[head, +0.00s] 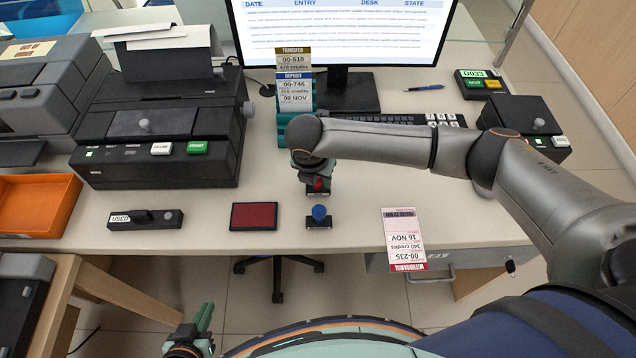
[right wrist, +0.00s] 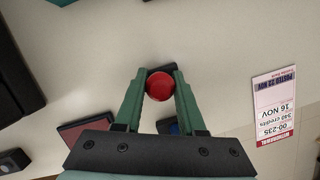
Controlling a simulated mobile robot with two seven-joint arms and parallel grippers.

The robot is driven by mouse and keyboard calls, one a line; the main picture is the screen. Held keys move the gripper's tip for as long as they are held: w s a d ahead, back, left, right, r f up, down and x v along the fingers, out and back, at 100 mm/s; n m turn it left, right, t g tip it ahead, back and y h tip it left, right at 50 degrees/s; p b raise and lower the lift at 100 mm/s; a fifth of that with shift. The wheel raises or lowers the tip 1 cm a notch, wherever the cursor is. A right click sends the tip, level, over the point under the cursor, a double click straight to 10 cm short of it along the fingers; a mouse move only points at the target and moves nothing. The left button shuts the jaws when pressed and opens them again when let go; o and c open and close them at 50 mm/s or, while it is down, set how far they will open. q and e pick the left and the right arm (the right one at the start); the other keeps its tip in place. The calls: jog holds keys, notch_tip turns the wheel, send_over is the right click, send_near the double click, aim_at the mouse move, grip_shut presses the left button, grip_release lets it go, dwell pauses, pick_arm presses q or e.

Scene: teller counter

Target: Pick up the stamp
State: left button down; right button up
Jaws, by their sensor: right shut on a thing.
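A stamp with a round red knob (head: 319,184) and a dark base stands upright on the counter. My right gripper (head: 316,178) is over it from above. In the right wrist view the fingers (right wrist: 160,90) are shut on the red knob (right wrist: 159,86). The stamp appears to rest on the counter; I cannot tell whether there is a gap beneath it. A second stamp with a blue knob (head: 319,213) stands just in front, partly hidden behind my right gripper in the wrist view. My left gripper (head: 203,322) is low at the bottom left, off the counter; its jaw opening is unclear.
A red ink pad (head: 254,217) lies left of the blue stamp. A black holder marked USED (head: 146,219) is further left. A pink withdrawal slip (head: 403,240) overhangs the front edge at right. A printer (head: 160,140), keyboard (head: 400,119) and slip holder (head: 285,130) stand behind.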

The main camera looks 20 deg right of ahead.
grip_shut()
jog(key=shift+r, duration=0.1)
jog(key=shift+r, duration=0.55)
jog(key=s+a+r+p, duration=0.1)
jog(key=s+a+r, duration=0.6)
jog(key=s+r, duration=0.4)
jog(key=shift+s+r, duration=0.4)
jog(key=shift+s, duration=0.15)
